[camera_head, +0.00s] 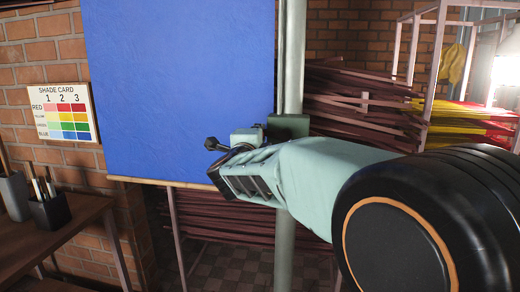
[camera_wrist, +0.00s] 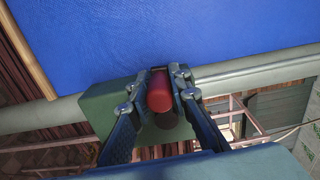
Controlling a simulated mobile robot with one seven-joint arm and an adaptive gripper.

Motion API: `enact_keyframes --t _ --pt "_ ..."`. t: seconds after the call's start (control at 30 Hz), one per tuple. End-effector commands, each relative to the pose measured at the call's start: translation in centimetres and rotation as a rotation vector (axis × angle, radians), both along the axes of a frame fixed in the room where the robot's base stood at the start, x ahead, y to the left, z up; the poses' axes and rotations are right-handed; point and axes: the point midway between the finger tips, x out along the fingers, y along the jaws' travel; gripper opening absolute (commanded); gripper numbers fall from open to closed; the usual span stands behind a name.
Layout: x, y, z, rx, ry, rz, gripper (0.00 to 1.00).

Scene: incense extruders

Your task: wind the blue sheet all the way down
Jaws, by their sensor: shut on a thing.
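The blue sheet (camera_head: 180,80) hangs upright beside a grey pole (camera_head: 294,55), with a thin wooden bar (camera_head: 160,182) along its bottom edge. A dark green box (camera_head: 287,127) is on the pole. In the wrist view, this green box (camera_wrist: 100,103) has a red rounded handle (camera_wrist: 159,92) in front of it. My gripper (camera_wrist: 173,80) is shut on the red handle, with a finger on each side. In the head view, my gripper (camera_head: 248,150) is in front of the sheet's lower right, and hides the handle and part of the box.
A shade card (camera_head: 62,112) hangs on the brick wall at left. A wooden table (camera_head: 50,235) with brush pots (camera_head: 48,210) stands at lower left. Racks of dark red sticks (camera_head: 350,100) fill the space behind the pole. Yellow and red bundles (camera_head: 470,118) lie at right.

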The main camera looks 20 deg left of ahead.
Motion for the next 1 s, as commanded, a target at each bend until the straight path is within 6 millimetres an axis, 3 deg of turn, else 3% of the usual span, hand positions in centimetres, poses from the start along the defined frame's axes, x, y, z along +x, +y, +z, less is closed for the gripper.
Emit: enact_keyframes --t 0.03,0.33,0.7,1.0 --pt "0.0 -0.1 1.0 0.047 -0.004 0.000 0.00" --pt "0.2 -0.8 2.9 0.323 0.061 0.000 0.00" --pt "0.5 -2.1 4.6 0.628 0.136 0.000 0.00" --pt "0.7 -2.9 5.4 0.775 0.172 0.000 0.00"
